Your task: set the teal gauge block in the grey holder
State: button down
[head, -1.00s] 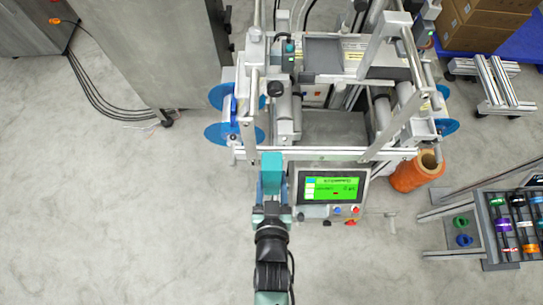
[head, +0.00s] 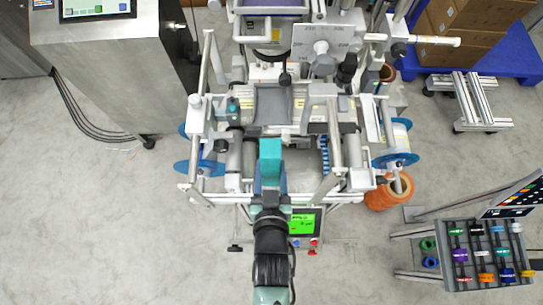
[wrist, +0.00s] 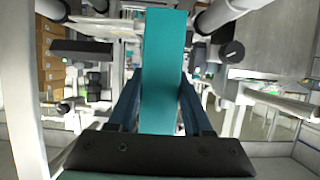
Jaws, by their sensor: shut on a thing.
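The teal gauge block (head: 270,150) is held upright in the picture, beyond the fingertips of my gripper (head: 270,182). In the wrist view the long teal block (wrist: 163,70) stands between the two dark blue fingers, which are shut on it. In the head view the block overlaps the front part of the machine. A dark grey tray-like part (head: 272,104) lies above the block in the picture, near the machine's middle; I cannot tell for sure that it is the grey holder. The gap between block and machine cannot be judged.
Machine posts and bars stand on both sides, with blue reels (head: 396,160) at right and left. A green-screened control panel (head: 305,222) is beside my arm. An orange spool (head: 389,194) and a rack of coloured reels (head: 487,252) are at right. Floor at left is clear.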

jog(key=w+b, duration=0.3)
jog(key=w, duration=0.4)
jog(key=w+f+b, duration=0.1)
jog(key=w+b, duration=0.2)
jog(key=w, duration=0.4)
jog(key=w+b, duration=0.2)
jog(key=w, duration=0.6)
jog(key=shift+d+f+b, duration=0.25)
jog(key=shift+f+b, duration=0.05)
jog(key=shift+b, duration=0.1)
jog(key=shift+w+r+b, duration=0.1)
jog(key=shift+w+b, duration=0.35)
jog(key=shift+w, duration=0.4)
jog(key=shift+f+b, duration=0.45)
jog(key=shift+f, duration=0.1)
jog(key=shift+c, duration=1.2)
grip_release()
